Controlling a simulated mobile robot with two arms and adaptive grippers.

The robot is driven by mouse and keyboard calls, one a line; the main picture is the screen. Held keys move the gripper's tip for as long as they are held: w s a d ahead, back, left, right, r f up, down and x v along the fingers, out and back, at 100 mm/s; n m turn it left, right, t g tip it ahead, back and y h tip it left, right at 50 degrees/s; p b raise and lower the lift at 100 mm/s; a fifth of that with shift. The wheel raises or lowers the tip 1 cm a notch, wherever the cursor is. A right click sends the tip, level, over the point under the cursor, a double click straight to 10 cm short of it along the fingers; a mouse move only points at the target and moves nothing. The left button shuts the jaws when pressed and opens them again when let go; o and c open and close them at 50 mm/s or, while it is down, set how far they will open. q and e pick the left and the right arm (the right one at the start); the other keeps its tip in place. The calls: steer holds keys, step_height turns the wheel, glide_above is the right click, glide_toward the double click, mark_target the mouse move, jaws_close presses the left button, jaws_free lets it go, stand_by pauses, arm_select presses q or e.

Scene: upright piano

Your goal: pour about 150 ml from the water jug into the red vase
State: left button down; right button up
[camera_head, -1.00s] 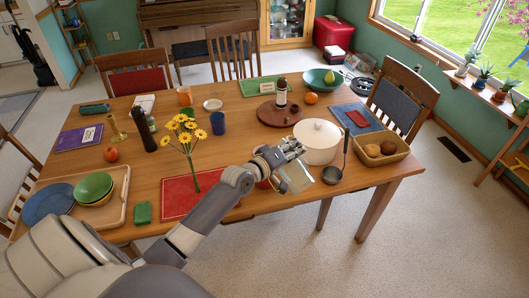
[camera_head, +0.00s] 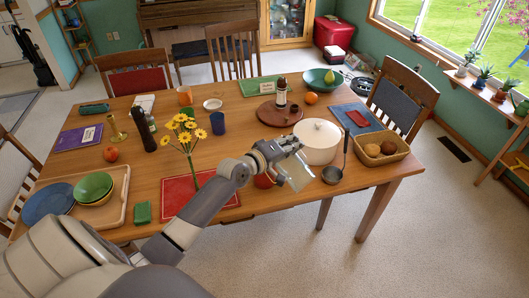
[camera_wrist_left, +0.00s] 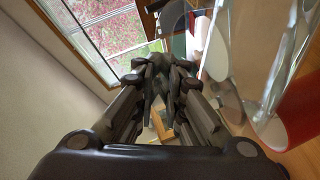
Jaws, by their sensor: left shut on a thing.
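My left gripper (camera_head: 288,146) is over the front right part of the table, shut on the clear water jug (camera_head: 298,175). The jug is tilted and see-through, and its water level cannot be made out. In the left wrist view, the jug (camera_wrist_left: 268,60) fills the upper right beside my fingers (camera_wrist_left: 160,70). The red vase (camera_head: 264,181) is mostly hidden behind my left wrist, to the left of the jug. Red, probably the vase (camera_wrist_left: 298,112), also shows at the right edge of the wrist view. My right gripper is not in view.
A white pot (camera_head: 318,145) stands close behind the jug, with a ladle (camera_head: 332,174) to its right. A bread basket (camera_head: 381,150) is farther right. Yellow flowers (camera_head: 187,130) rise by a red mat (camera_head: 178,196) left of my forearm. The table's front edge is close below the jug.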

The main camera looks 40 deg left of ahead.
mark_target(299, 162)
arm_select(q)
steer(key=shift+w+a+r+n, duration=0.1)
steer(key=shift+a+r+n, duration=0.2)
steer(key=shift+r, duration=0.1)
stand_by(0.9)
steer(key=shift+w+a+r+n, duration=0.15)
steer(key=shift+a+r+n, duration=0.15)
steer(key=shift+a, duration=0.35)
stand_by(1.2)
steer(key=shift+d+f, duration=0.15)
steer(key=shift+d, duration=0.15)
steer(key=d+f+m, duration=0.1)
steer(key=f, duration=0.1)
steer(key=s+d+f+m, duration=0.1)
steer(key=d+f+m, duration=0.1)
steer(key=shift+d+y, duration=0.2)
steer(key=shift+y, duration=0.2)
steer(key=shift+d+m, duration=0.1)
steer(key=shift+m, duration=0.2)
steer(key=shift+s+d+f+m+b, duration=0.15)
steer(key=shift+f+m+b, duration=0.1)
steer(key=shift+f, duration=0.2)
steer(key=shift+d+f+m+b, duration=0.1)
steer(key=shift+f+m+b, duration=0.15)
steer(key=shift+f, duration=0.15)
steer(key=shift+d, duration=0.15)
